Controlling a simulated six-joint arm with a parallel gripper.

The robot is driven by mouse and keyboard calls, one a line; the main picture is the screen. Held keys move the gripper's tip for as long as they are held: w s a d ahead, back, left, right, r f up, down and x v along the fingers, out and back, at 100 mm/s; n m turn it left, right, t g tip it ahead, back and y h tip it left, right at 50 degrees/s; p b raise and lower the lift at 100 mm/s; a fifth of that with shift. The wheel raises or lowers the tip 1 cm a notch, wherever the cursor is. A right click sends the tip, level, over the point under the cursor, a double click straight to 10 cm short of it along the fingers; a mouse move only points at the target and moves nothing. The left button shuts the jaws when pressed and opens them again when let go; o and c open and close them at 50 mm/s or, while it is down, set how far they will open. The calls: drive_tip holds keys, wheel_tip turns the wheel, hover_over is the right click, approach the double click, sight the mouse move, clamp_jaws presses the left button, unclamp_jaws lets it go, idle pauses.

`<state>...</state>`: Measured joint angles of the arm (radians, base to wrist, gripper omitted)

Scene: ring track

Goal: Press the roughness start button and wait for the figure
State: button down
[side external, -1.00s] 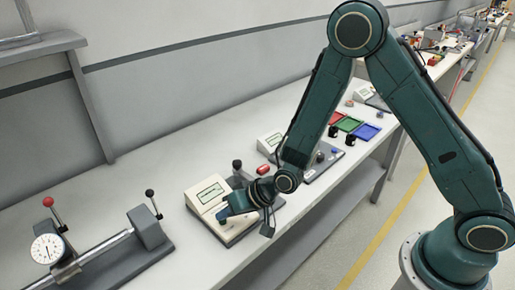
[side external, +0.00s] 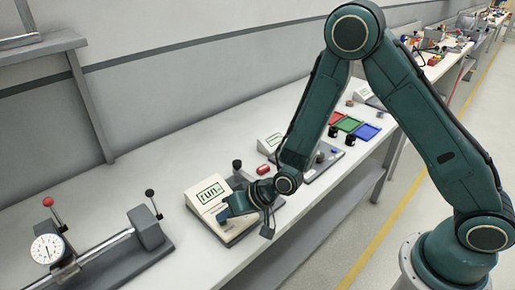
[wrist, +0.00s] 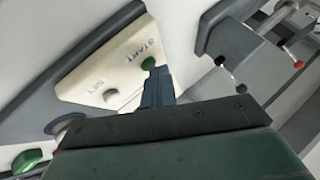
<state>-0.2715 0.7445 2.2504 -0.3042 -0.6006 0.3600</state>
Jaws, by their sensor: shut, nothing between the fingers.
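The roughness tester (side external: 207,198) is a cream box on a grey base on the bench. Its display (side external: 211,193) reads "run". In the wrist view its cream panel (wrist: 118,75) carries the word START beside a green button (wrist: 148,63). My gripper (side external: 224,214) is shut and empty, low over the front of the tester. In the wrist view the fingertips of my gripper (wrist: 156,72) are right at the green button; I cannot tell whether they still touch it. A second round button (wrist: 111,96) with a pale label sits farther along the panel.
A dial gauge (side external: 47,249) on a bench stand with a red-tipped lever is at the left. A red cylinder (side external: 262,170), another cream display box (side external: 271,143) and red, green and blue trays (side external: 365,131) stand farther along the bench.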

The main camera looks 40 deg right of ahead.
sight(228, 223)
drive_tip(key=shift+r, duration=0.9)
drive_tip(key=shift+r, duration=0.15)
drive_tip(key=shift+r, duration=2.35)
drive_tip(key=shift+r, duration=0.1)
